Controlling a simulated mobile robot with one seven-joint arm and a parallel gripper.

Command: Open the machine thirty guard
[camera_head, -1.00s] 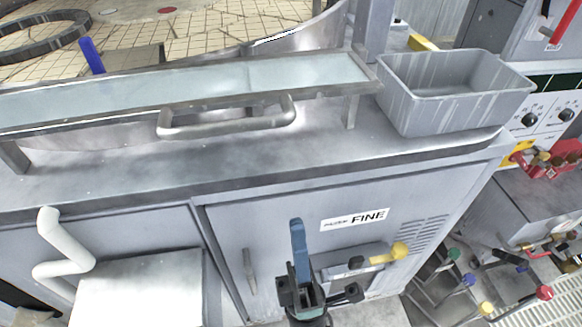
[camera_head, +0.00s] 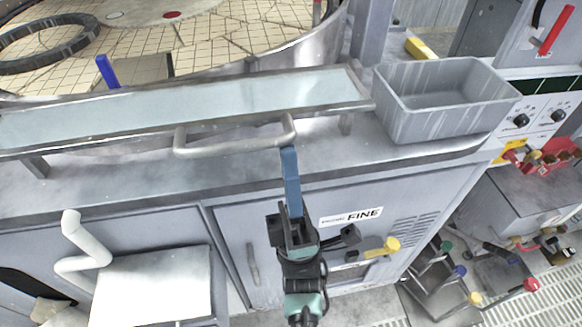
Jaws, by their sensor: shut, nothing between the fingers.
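The guard (camera_head: 200,106) is a long, low, see-through panel in a grey metal frame along the front of the machine's round basin. It lies tilted over the grey ledge, and it looks closed. Its grey bar handle (camera_head: 225,148) sticks out from the front edge, right of the panel's middle. My gripper (camera_head: 289,155) is shut and empty, its blue fingers pointing up the picture. The fingertips are just below the right end of the handle; I cannot tell whether they touch it. No machine number is readable.
A grey bin (camera_head: 445,100) stands on the ledge at the right end of the guard. A white bent pipe (camera_head: 85,245) stands at lower left. Coloured levers crowd the lower right.

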